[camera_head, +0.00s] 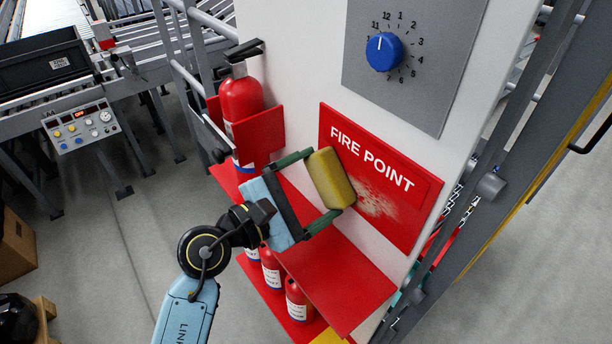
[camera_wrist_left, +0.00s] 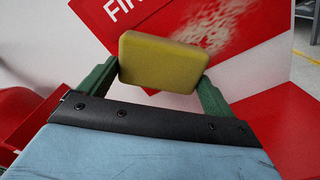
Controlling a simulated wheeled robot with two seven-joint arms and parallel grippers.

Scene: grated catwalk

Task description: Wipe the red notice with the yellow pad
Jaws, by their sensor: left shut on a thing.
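The red notice (camera_head: 402,205) reads "FIRE POINT" and is fixed to a white panel. A pale, dusty smudge (camera_head: 381,201) marks its lower middle; the smudge also shows in the left wrist view (camera_wrist_left: 215,27). My left gripper (camera_head: 328,184) is shut on the yellow pad (camera_head: 331,177), which sits between its green fingers. The pad also shows in the left wrist view (camera_wrist_left: 160,63). The pad is in front of the notice's left part, beside the smudge. I cannot tell whether it touches the notice. My right gripper is not in view.
A grey plate with a blue dial (camera_head: 384,52) is above the notice. A red shelf (camera_head: 345,283) juts out below. A fire extinguisher (camera_head: 241,100) stands to the left, with several smaller ones lower down. Grey railings (camera_head: 476,190) stand to the right.

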